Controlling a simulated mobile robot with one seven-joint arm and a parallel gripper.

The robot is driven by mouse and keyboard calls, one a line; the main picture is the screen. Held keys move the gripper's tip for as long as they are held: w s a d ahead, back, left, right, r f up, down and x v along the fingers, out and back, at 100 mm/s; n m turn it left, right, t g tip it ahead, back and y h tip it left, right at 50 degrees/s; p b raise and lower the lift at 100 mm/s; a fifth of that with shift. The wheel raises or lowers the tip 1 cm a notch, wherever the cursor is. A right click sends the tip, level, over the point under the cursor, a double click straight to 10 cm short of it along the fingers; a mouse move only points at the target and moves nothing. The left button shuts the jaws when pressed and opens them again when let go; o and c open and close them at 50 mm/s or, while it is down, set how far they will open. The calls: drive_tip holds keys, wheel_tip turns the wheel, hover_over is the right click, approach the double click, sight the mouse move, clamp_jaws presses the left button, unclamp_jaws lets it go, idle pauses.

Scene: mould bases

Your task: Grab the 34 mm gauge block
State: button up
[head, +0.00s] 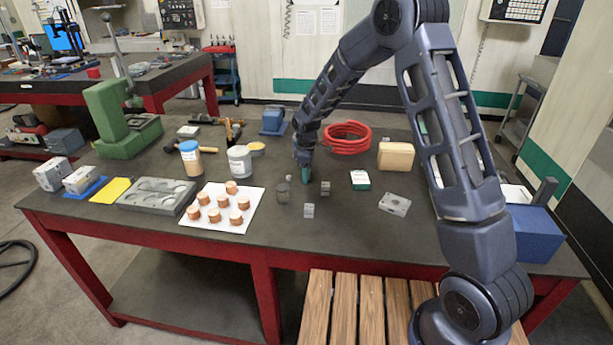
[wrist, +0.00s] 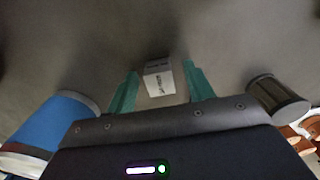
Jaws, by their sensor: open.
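My gripper (head: 305,178) is low over the middle of the table, pointing down. In the wrist view its two teal fingers (wrist: 160,84) are apart, with a small pale grey block (wrist: 158,78) showing in the gap between them. The block's label is too small to read. No contact with it shows. In the head view two small grey blocks are close to my gripper: one (head: 309,211) nearer the front edge and a darker one (head: 325,188) just right of the fingers. I cannot tell which is marked 34 mm.
Copper pieces lie on a white sheet (head: 216,226). A green-and-white box (head: 360,180), metal block (head: 395,204) and red coil (head: 347,137) lie right. The front middle is clear.

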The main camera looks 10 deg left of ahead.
clamp_jaws()
drive_tip(key=shift+r, duration=0.1)
